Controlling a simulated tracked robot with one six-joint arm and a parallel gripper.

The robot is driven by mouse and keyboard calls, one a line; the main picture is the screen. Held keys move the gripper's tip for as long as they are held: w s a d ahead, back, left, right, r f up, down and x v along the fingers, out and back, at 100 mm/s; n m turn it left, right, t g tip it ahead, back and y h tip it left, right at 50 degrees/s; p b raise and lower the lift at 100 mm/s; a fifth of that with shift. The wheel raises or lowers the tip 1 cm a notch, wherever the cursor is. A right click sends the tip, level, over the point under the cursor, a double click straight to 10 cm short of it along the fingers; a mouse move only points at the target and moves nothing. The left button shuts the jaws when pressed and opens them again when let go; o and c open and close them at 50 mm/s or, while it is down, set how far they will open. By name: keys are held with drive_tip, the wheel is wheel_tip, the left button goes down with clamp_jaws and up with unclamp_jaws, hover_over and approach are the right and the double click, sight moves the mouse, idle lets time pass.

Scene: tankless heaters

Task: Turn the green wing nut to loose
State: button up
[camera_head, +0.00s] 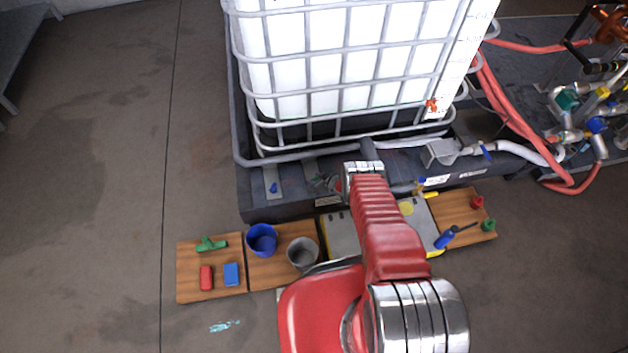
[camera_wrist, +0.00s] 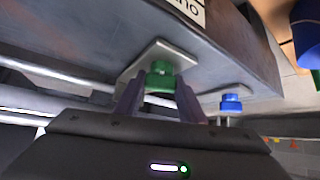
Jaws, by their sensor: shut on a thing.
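The green wing nut (camera_wrist: 160,76) sits on a metal plate (camera_wrist: 150,57) in the wrist view. My gripper (camera_wrist: 158,98) has one dark finger on each side of it and is shut on it. A blue wing nut (camera_wrist: 230,102) stands to the right in the wrist view, apart from my fingers. In the head view the blue wing nut (camera_head: 273,188) is on the dark base's front edge, left of my gripper (camera_head: 327,184). There, the green wing nut is mostly hidden or too small to make out.
A white caged tank (camera_head: 335,60) stands on the dark base (camera_head: 290,206). On the floor in front are a blue bucket (camera_head: 262,240), a grey bucket (camera_head: 302,253) and wooden boards (camera_head: 190,287) with small items. Red hoses (camera_head: 505,90) and valves are at right. The left floor is open.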

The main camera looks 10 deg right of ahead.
sight(314, 179)
drive_tip(key=shift+n+g+y, duration=0.4)
drive_tip(key=shift+n+y, duration=0.2)
drive_tip(key=shift+n, duration=0.3)
drive_tip(key=shift+n+y, duration=0.3)
drive_tip(key=shift+n, duration=0.1)
drive_tip(key=o, duration=1)
drive_tip(key=shift+o, duration=0.2)
drive_tip(key=shift+r, duration=0.2)
drive_tip(key=shift+r, duration=4.75)
